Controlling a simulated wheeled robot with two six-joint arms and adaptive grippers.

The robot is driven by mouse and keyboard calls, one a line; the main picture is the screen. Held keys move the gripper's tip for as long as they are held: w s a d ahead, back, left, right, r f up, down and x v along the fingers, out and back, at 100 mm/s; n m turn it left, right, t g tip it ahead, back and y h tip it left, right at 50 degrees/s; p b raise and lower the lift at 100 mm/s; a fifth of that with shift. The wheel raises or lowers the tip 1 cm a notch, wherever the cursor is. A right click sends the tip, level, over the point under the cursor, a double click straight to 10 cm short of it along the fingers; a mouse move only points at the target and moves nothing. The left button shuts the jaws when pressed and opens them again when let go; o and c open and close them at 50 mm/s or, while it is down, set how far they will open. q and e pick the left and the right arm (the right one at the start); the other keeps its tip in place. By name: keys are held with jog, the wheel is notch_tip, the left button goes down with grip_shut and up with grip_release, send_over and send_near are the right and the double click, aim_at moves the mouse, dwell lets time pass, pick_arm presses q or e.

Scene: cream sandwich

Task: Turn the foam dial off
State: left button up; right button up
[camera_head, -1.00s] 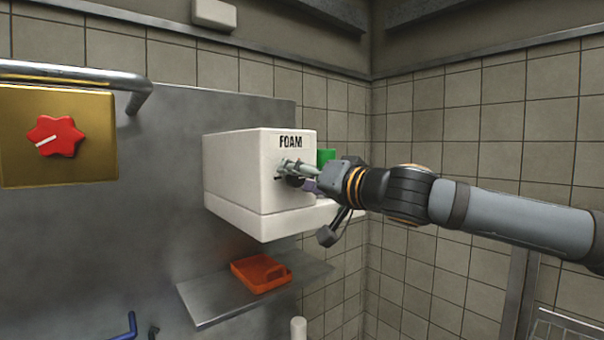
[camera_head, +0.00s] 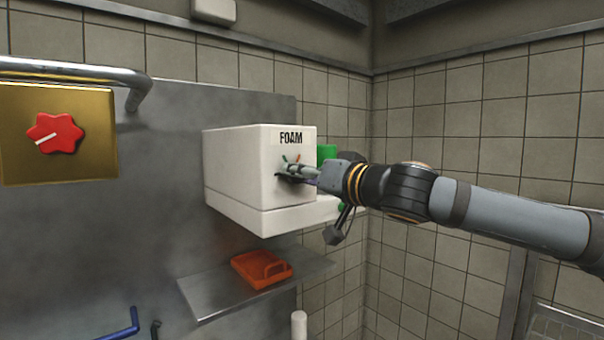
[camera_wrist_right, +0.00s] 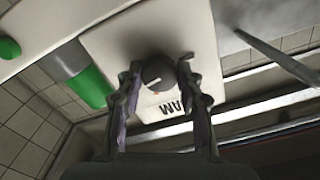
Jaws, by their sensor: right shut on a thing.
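The white foam machine (camera_head: 245,180), labelled FOAM, stands against the wall in the head view. Its dark round foam dial (camera_wrist_right: 158,74) shows in the right wrist view, with a white pointer line on its face. My right gripper (camera_wrist_right: 158,76) has a finger on each side of the dial and is shut on it. In the head view the right gripper (camera_head: 286,172) is at the machine's front face, below the label, and hides most of the dial. Small green and red marks (camera_head: 290,158) show just above the fingers. My left gripper is not in view.
A red star-shaped knob (camera_head: 55,133) sits on a brass panel (camera_head: 100,110) at the left, under a metal rail (camera_head: 70,70). A steel shelf (camera_head: 205,295) below the machine holds an orange tray (camera_head: 245,272). A green object (camera_head: 326,153) is behind the gripper.

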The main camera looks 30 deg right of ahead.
jog(key=shift+a+f+n+b, duration=0.1)
jog(key=shift+n+b, duration=0.15)
jog(key=shift+n, duration=8.25)
jog(key=shift+f+n+b, duration=0.1)
jog(key=shift+n+b, duration=0.15)
jog(key=shift+n, duration=8.25)
jog(key=o, duration=1.2)
jog(key=shift+r, duration=0.1)
